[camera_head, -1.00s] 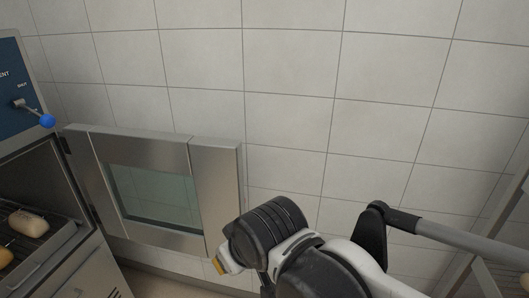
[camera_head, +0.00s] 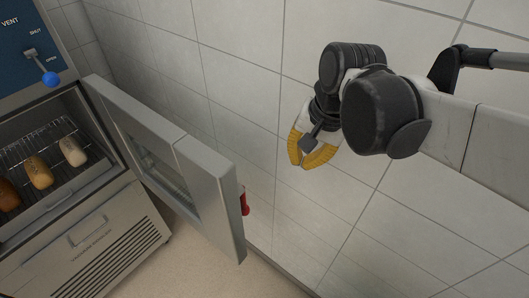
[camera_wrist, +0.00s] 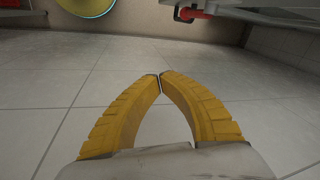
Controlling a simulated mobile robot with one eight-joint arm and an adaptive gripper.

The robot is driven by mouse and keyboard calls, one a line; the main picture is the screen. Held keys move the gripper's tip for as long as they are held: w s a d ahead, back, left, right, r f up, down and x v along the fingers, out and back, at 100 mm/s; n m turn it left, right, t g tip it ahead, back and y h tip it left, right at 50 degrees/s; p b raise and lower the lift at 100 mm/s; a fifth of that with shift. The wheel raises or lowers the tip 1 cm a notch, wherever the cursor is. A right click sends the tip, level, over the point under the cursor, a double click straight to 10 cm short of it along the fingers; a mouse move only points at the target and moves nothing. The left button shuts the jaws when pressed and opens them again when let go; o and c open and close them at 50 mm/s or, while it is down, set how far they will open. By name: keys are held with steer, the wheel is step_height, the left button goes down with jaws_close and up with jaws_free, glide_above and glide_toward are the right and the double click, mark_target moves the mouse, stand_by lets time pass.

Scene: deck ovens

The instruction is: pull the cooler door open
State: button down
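A steel-framed door (camera_head: 205,178) with a glass pane stands swung wide open from the cabinet at the left of the head view.
The cabinet's opening shows a wire rack (camera_head: 58,150) with several loaves. A lever with a blue knob (camera_head: 51,79) sits on the panel above. A red object (camera_head: 244,200) is partly hidden behind the door. The tiled wall (camera_head: 240,60) is close behind my arm.

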mark_target(244, 188)
steer(key=w+a+r+m+g+p, duration=0.35)
steer(key=a+p, duration=0.25)
steer(key=a, duration=0.3)
steer(key=shift+g, duration=0.45)
steer(key=s+a+f, duration=0.1)
steer(key=f, duration=0.2)
steer(key=s+a+f+b, duration=0.1)
steer(key=s+f, duration=0.1)
steer(key=f, duration=0.1)
steer(key=s+a+f, duration=0.1)
steer(key=a+f, duration=0.1)
steer(key=f, duration=0.2)
steer(key=shift+s+b, duration=0.15)
steer(key=shift+b, duration=0.25)
steer(key=shift+r, duration=0.1)
steer(key=shift+s, duration=0.1)
